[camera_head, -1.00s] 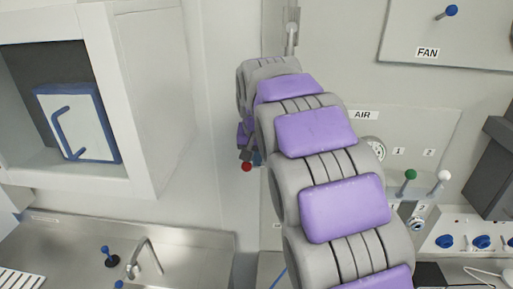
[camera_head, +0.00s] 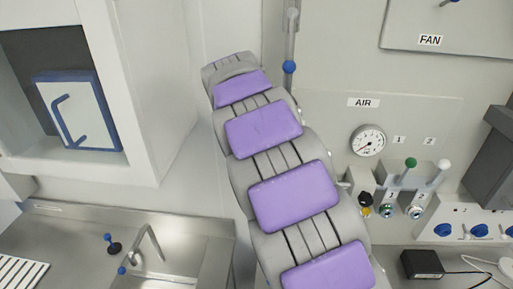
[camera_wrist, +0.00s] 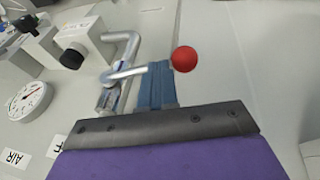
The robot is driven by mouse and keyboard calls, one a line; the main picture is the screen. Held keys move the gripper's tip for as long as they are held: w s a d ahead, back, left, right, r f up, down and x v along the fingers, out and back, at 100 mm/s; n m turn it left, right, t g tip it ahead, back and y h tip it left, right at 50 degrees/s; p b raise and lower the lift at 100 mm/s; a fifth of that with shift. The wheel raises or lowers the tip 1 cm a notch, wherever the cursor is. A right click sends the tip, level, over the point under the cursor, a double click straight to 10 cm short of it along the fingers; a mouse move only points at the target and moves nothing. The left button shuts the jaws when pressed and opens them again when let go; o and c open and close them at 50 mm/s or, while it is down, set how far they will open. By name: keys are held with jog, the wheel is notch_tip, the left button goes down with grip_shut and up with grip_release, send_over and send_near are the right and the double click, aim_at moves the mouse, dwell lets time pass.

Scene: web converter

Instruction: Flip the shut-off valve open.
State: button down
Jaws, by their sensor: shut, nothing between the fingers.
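In the wrist view, a red ball knob (camera_wrist: 185,59) stands just right of the tips of my gripper (camera_wrist: 155,68). A silver bent rod (camera_wrist: 125,73) runs toward the knob from the left and meets the blue fingers near their tips. The knob and rod look like the shut-off valve's lever. The fingers are shut together, with nothing seen held between them. I cannot tell whether they touch the rod or knob. In the head view, my purple and grey arm hides the gripper and the red knob.
A vertical pipe with a blue ball (camera_head: 289,67) stands right of my arm. The AIR gauge (camera_head: 368,140), a green-knobbed lever (camera_head: 410,163) and a white-knobbed lever (camera_head: 444,165) are further right. A sink (camera_head: 180,255) and an open cabinet (camera_head: 150,100) are left.

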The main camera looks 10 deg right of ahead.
jog(key=s+d+f+n+g+h+b, duration=0.1)
jog(key=d+f+h+b, duration=0.2)
jog(key=f, duration=0.6)
jog(key=h+b, duration=0.2)
jog(key=h, duration=0.1)
jog(key=shift+d+g+b, duration=0.2)
jog(key=shift+g+b, duration=0.1)
jog(key=shift+g, duration=0.1)
jog(key=shift+s+d, duration=0.15)
jog(key=shift+d, duration=0.1)
dwell(0.4)
